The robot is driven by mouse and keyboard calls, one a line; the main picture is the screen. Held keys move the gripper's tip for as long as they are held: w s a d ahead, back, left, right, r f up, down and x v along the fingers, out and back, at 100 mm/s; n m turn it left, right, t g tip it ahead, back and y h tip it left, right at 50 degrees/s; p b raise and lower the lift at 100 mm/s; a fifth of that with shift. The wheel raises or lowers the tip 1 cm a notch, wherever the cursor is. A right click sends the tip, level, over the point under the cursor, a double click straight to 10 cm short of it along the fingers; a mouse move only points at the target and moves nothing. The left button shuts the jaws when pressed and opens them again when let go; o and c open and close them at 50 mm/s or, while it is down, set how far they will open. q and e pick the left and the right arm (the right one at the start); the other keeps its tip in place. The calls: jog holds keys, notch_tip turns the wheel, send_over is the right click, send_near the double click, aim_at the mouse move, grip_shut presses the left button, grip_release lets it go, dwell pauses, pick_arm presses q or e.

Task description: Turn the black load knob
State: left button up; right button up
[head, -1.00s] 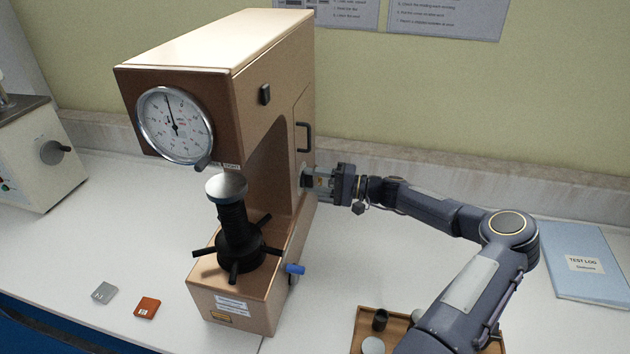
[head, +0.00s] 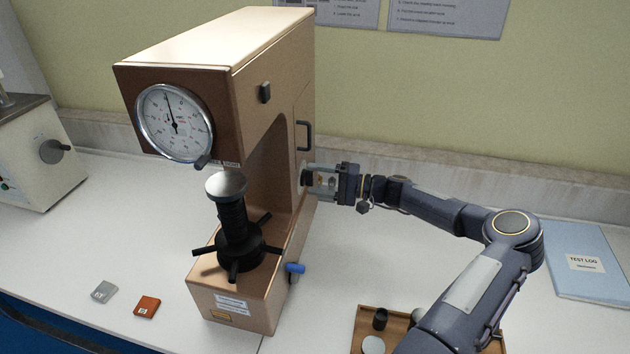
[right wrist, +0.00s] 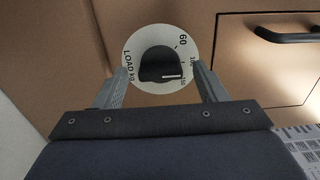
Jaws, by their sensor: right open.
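The black load knob (right wrist: 160,65) sits on a round white dial (right wrist: 143,38) marked LOAD KG, 60, 100 and 150, on the tester's side. Its white pointer line faces the 150 side. My right gripper (right wrist: 165,82) is open, with one finger on either side of the knob; I cannot tell whether they touch it. In the head view my right gripper (head: 312,178) is at the right side of the tan hardness tester (head: 270,80), and only a dark bit of the knob shows. My left gripper is not in view.
A black door handle (head: 304,136) is above the gripper on the tester's side. A blue-ended lever (head: 295,268) sticks out below. A wooden tray (head: 366,318) is under my right arm. A blue test log (head: 590,275) lies right.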

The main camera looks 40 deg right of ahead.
jog(key=b+v, duration=0.1)
jog(key=v, duration=0.6)
dwell(0.5)
